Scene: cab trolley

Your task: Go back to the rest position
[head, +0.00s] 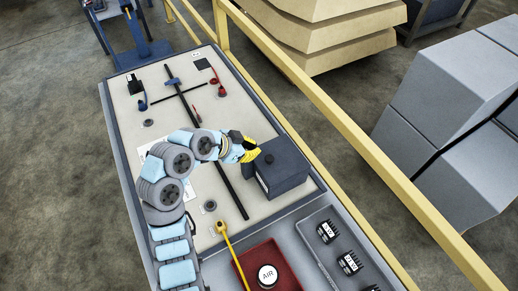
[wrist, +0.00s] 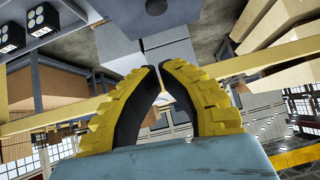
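My arm bends over the trolley top, and my gripper (head: 250,149) is at its end, beside the dark grey box (head: 284,170) in the head view. I cannot tell from there whether it touches the box. In the wrist view my gripper (wrist: 159,67) shows two yellow fingers with dark pads. Their tips come together with only a thin gap, and nothing shows between them. The trolley top (head: 125,100) is a beige panel with a dark rim, partly hidden under my arm.
A yellow rail (head: 330,108) runs along the trolley's right side. Red and blue handles and a long dark bar (head: 232,196) lie on the panel. Grey boxes (head: 455,75) stand right.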

